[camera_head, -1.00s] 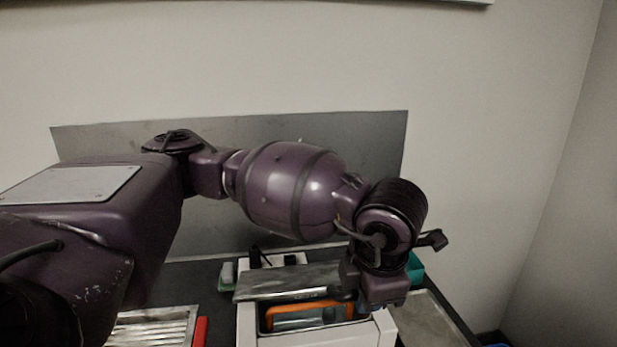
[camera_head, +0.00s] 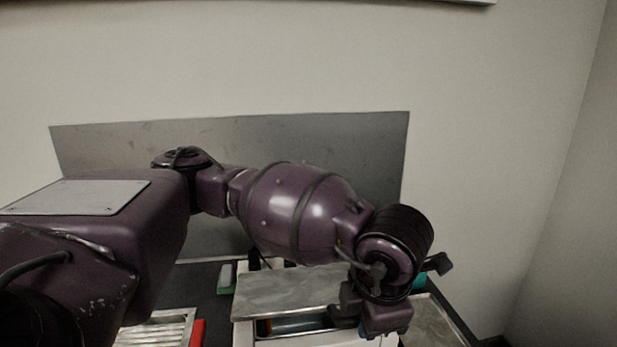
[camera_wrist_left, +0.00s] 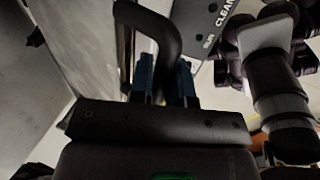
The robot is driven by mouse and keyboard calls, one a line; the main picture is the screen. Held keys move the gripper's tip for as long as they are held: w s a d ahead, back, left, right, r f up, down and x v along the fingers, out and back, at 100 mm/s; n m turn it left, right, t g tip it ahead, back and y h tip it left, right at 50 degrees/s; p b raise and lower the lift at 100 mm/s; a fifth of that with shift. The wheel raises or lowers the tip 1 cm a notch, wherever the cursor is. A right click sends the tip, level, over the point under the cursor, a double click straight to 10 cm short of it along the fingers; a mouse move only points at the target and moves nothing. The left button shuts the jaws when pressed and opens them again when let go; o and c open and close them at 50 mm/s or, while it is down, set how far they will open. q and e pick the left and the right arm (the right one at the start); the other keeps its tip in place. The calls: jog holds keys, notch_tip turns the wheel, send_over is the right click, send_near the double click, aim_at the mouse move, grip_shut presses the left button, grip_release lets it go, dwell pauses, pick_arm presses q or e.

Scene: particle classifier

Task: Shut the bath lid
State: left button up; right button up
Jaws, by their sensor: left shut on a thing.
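The grey metal bath lid (camera_head: 290,290) is tilted over the white bath (camera_head: 245,336), with part of the opening showing in front of it. A bit of orange (camera_head: 264,327) and a dark bluish surface show inside. My left gripper (camera_wrist_left: 163,82) has its blue fingers shut on the dark, bent lid handle (camera_wrist_left: 150,22) in the left wrist view. There the lid (camera_wrist_left: 88,45) is a grey plate at the left. In the head view my own wrist hides the handle and most of the fingers.
A ribbed metal tray (camera_head: 150,331) and a red strip (camera_head: 197,333) lie left of the bath. A grey tray (camera_head: 432,318) lies at its right, with a teal thing (camera_head: 420,280) behind it. A metal panel (camera_head: 230,135) stands on the wall behind.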

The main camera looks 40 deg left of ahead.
pick_arm(q)
jog(key=shift+s+d+f, duration=0.1)
jog(key=shift+f, duration=0.2)
pick_arm(e)
jog(key=shift+w+f, duration=0.15)
jog(key=shift+w, duration=0.1)
pick_arm(q)
jog(key=shift+s+d+f+b, duration=0.2)
jog(key=shift+f+b, duration=0.25)
jog(key=shift+f, duration=0.45)
jog(key=shift+s+d+f+b, duration=0.15)
jog(key=shift+f+b, duration=0.3)
jog(key=shift+f, duration=0.45)
pick_arm(e)
jog(key=shift+s+f, duration=0.35)
jog(key=shift+f, duration=0.3)
jog(key=shift+s+f, duration=0.3)
jog(key=shift+f, duration=0.3)
